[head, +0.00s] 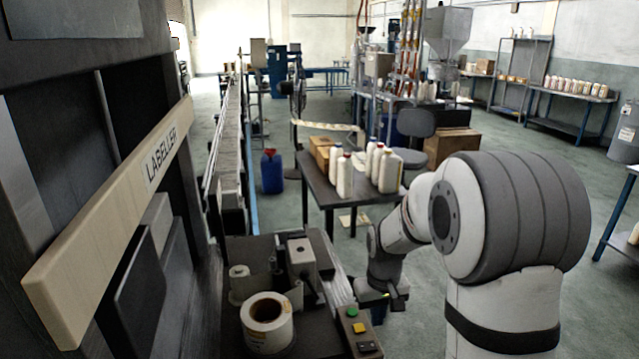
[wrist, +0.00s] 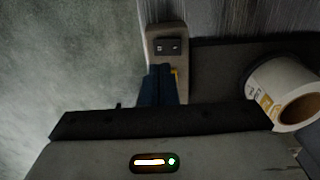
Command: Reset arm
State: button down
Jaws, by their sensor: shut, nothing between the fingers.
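My white and grey arm stands at the right of the head view and bends down to my gripper (head: 393,298). The gripper hangs low, just right of a small control box (head: 358,330) with a green, a yellow and a dark button. In the wrist view my gripper (wrist: 160,75) shows as dark blue fingers, closed and empty, in front of the control box (wrist: 166,32). The fingers cover part of the box; I cannot tell whether they touch it.
A label roll (head: 267,322) sits on the labeller machine at left, and also shows in the wrist view (wrist: 278,92). A wooden LABELLER board (head: 110,220) juts out at left. A dark table (head: 325,192) with white bottles (head: 344,175) stands beyond. Open floor lies right of the machine.

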jog(key=s+r+m+t, duration=0.1)
jog(key=s+r, duration=0.5)
jog(key=s, duration=0.4)
jog(key=s+r+m+t, duration=0.1)
jog(key=s+r, duration=0.5)
jog(key=s, duration=0.4)
jog(key=shift+s+d+r+t, duration=0.2)
jog(key=shift+s+t, duration=0.2)
